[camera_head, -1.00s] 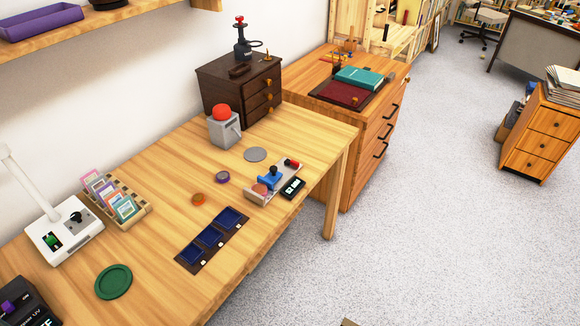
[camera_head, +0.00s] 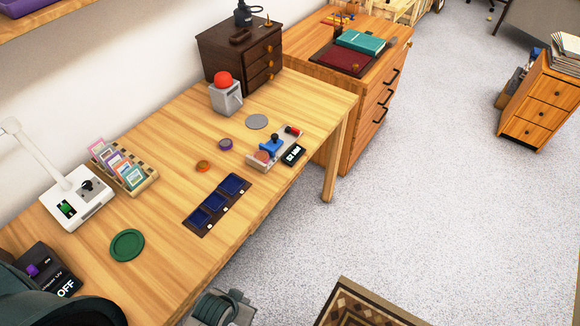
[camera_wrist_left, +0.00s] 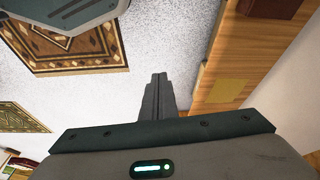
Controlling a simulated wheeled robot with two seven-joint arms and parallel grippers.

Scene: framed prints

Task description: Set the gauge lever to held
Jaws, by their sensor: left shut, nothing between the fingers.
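A small grey gauge fixture (camera_head: 262,160) sits near the front edge of the wooden table. It carries a blue part (camera_head: 271,146) and a red-tipped lever (camera_head: 292,131) at its far end. A black readout (camera_head: 293,154) with white characters lies against its right side; the characters are too small to read surely. My left gripper (camera_head: 222,308) is low at the bottom edge of the head view, off the table's front and well away from the fixture. In the left wrist view its fingers (camera_wrist_left: 158,78) are together and empty. My right gripper is not recognizable.
A blue three-section tray (camera_head: 217,205), purple and orange discs, a grey disc (camera_head: 257,121) and a red-domed grey box (camera_head: 225,94) are near the fixture. A card rack (camera_head: 125,170), white lamp base and green dish (camera_head: 127,245) stand left. The floor in front is open, with a patterned rug (camera_head: 365,308).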

